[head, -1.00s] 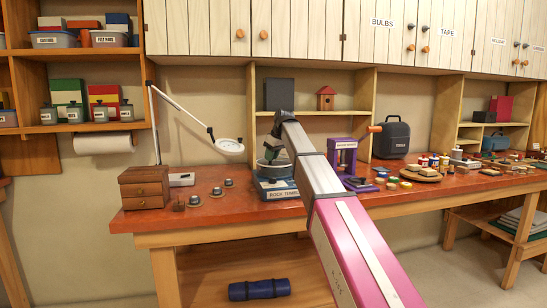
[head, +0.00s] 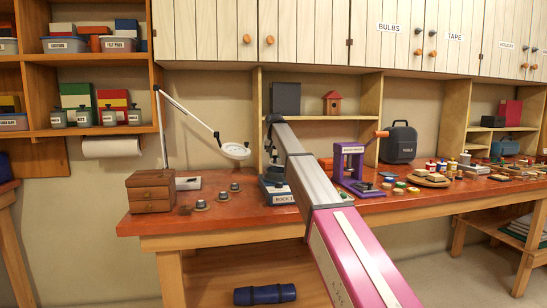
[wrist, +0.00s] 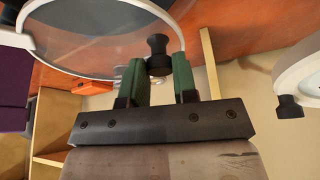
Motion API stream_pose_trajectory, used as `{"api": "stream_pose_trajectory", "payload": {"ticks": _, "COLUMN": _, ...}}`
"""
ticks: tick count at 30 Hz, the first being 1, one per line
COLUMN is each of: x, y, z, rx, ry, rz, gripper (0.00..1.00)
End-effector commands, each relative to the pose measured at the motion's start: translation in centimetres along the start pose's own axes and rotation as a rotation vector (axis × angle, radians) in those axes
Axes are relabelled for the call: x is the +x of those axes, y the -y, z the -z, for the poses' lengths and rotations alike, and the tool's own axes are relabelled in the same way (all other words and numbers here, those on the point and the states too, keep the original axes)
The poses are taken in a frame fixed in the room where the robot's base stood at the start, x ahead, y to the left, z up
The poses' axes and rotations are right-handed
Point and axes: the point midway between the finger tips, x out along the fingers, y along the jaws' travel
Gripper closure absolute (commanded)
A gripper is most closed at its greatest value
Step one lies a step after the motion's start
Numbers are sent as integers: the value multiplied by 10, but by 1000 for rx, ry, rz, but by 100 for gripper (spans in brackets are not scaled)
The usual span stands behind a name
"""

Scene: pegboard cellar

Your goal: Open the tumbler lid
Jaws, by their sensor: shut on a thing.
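The rock tumbler (head: 275,192) stands on the red-brown bench, its blue base and part of its label showing. My arm covers much of it in the head view. In the wrist view a round clear lid (wrist: 85,68) with a pale rim fills the upper left, with a black knob (wrist: 158,46) at its edge. My gripper (wrist: 160,72) has its green fingers shut on either side of this knob. The drum does not show clearly in the wrist view, so I cannot tell how far the lid stands from it.
A magnifier lamp (head: 235,151) hangs left of the tumbler; its head is close at right in the wrist view (wrist: 302,72). A purple press (head: 350,165) stands to the right. A wooden drawer box (head: 151,192) and small round pieces (head: 222,194) lie left.

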Motion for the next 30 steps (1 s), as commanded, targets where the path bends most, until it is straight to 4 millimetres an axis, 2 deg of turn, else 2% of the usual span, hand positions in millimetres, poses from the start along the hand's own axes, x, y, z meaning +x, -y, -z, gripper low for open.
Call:
{"api": "stream_pose_trajectory", "payload": {"ticks": 3, "x": 7, "y": -5, "z": 17, "rx": 102, "ry": 0, "rz": -43, "gripper": 100}}
{"api": "stream_pose_trajectory", "payload": {"ticks": 15, "x": 22, "y": -36, "z": 56, "rx": 449, "ry": 0, "rz": -186, "gripper": 100}}
{"api": "stream_pose_trajectory", "payload": {"ticks": 30, "x": 32, "y": -71, "z": 77, "rx": 733, "ry": 1, "rz": -302, "gripper": 100}}
